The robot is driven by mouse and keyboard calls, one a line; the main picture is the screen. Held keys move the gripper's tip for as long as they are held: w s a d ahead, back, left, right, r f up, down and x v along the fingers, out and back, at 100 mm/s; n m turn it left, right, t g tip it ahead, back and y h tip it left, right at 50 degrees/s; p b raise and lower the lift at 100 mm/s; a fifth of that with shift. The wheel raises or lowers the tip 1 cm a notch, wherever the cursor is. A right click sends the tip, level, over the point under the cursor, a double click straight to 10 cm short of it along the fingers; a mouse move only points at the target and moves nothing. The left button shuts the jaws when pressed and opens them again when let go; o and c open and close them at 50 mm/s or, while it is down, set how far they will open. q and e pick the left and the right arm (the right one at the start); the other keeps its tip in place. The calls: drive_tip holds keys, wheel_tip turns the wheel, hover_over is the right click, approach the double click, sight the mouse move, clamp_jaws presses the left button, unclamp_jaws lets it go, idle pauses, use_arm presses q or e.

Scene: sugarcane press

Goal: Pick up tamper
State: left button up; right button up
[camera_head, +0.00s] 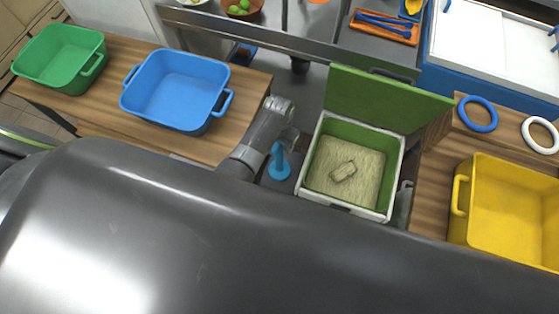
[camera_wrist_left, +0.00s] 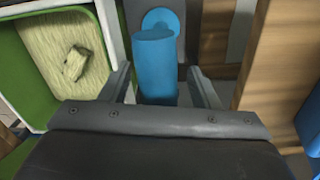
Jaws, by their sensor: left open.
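The blue tamper (camera_head: 279,166) stands on a grey surface just left of the open green-lined box. In the left wrist view the tamper (camera_wrist_left: 155,62) has a rounded handle and a round disc at its far end. My left gripper (camera_wrist_left: 159,78) is open, with one finger on each side of the handle. Gaps show between the fingers and the handle, so it holds nothing. In the head view the left arm's wrist is above and left of the tamper, and its fingers are hard to make out. My right gripper is not in view.
The box (camera_head: 393,183) has a raised green lid (camera_head: 385,98) and pale fibrous contents with a small lump. Green (camera_head: 60,58) and blue (camera_head: 175,90) bins stand on the left table. A yellow bin (camera_head: 515,215) and two rings are at right.

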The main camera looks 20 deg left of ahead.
use_arm(q)
drive_tip(key=shift+c, duration=0.3)
drive_tip(key=c, duration=1.1)
drive_tip(key=shift+r, duration=0.1)
